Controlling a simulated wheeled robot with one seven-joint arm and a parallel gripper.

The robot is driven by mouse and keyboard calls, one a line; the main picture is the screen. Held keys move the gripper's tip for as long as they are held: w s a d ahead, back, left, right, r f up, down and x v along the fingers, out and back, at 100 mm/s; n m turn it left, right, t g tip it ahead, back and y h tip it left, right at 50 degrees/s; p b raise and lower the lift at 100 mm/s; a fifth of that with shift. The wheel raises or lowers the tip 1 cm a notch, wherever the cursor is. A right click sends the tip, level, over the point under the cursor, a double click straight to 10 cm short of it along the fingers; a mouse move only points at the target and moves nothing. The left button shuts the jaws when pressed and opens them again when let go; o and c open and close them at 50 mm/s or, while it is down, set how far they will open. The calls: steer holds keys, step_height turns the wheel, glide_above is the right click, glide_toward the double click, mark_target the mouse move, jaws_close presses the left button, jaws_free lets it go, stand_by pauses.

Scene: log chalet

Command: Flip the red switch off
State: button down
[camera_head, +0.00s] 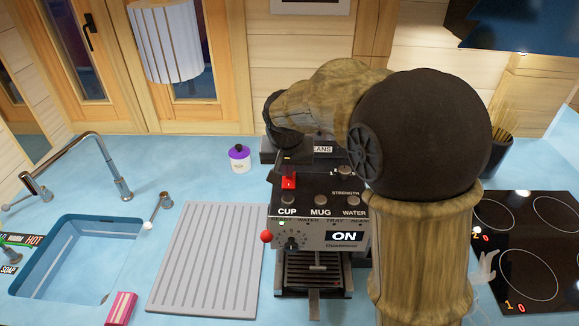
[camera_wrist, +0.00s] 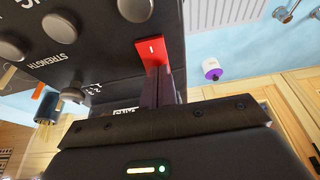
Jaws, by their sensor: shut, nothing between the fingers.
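The red switch (camera_head: 288,182) is on the top left of a black and grey coffee machine (camera_head: 318,236). The machine's front display reads ON, and a small green light shows at its upper left. In the wrist view the red switch (camera_wrist: 154,48) stands right at the tips of my gripper (camera_wrist: 154,72), whose dark fingers are together and empty. The fingers seem to touch the switch's near edge, but I cannot tell for sure. In the head view my arm covers part of the machine's right side and back.
The machine has several round knobs near the switch and a red ball-ended lever (camera_head: 266,236) at its left. A purple-lidded jar (camera_head: 239,160) stands behind left. A ribbed drainboard (camera_head: 207,262) and sink (camera_head: 75,258) lie left, a cooktop (camera_head: 530,245) right.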

steer(key=shift+p, duration=0.35)
steer(key=shift+w+g+p, duration=0.1)
steer(key=shift+g+p, duration=0.2)
steer(key=shift+p, duration=0.15)
steer(key=shift+f, duration=0.25)
steer(key=shift+s+b, duration=0.4)
steer(key=shift+s, duration=0.45)
